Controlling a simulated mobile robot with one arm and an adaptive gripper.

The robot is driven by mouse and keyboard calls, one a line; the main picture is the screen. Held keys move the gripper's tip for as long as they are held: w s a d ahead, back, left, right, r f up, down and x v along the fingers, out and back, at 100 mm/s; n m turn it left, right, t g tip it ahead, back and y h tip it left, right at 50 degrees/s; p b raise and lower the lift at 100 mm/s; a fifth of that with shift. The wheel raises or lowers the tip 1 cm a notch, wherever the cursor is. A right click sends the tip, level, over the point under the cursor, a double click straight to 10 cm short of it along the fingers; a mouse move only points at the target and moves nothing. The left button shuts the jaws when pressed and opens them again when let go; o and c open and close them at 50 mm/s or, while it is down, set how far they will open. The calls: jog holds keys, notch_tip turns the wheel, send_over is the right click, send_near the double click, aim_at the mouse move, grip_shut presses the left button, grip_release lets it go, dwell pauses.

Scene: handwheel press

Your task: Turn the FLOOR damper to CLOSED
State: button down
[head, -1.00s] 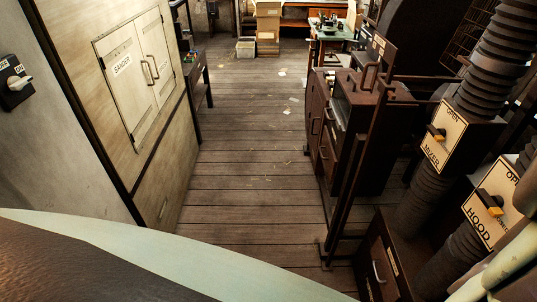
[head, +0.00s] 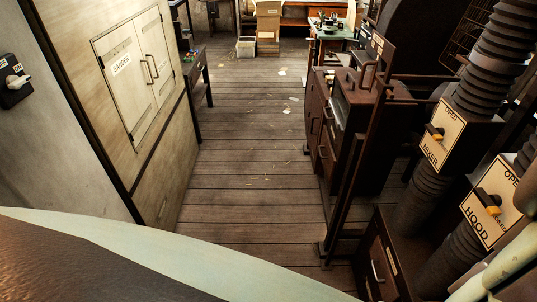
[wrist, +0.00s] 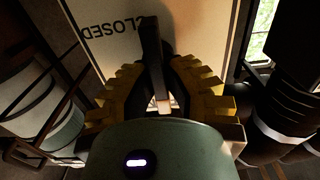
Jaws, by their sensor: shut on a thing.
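In the wrist view my gripper (wrist: 161,78), with yellow ribbed fingers, is shut on a dark damper handle (wrist: 150,38). The handle stands out from a pale plate (wrist: 208,25) and points towards the top of the picture. The word CLOSED shows upside down on the plate, left of the handle. The damper's name and its OPEN mark are not visible here, so I cannot read whether it is FLOOR. The fingers hide the handle's lower part. The gripper does not show in the head view.
In the head view the MIXER damper (head: 443,137) and HOOD damper (head: 490,204) sit on ribbed ducts at the right. Dark cabinets (head: 352,125) stand left of them. A SANDER cabinet (head: 133,70) is at the left. The plank floor (head: 245,150) between is clear apart from scraps.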

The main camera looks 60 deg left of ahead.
jog(key=shift+d+f+m+b, duration=0.1)
jog(key=shift+f+m+b, duration=0.05)
jog(key=shift+m+b, duration=0.3)
jog(key=m+b, duration=0.2)
jog(key=shift+s+d+f+m+b, duration=0.15)
jog(key=shift+f+m+b, duration=0.1)
jog(key=shift+m+b, duration=0.15)
jog(key=shift+d+f+m+b, duration=0.1)
jog(key=shift+f+m+b, duration=0.05)
jog(key=shift+m+b, duration=6.7)
jog(key=shift+m, duration=0.4)
jog(key=c, duration=1)
grip_release()
jog(key=shift+s, duration=0.15)
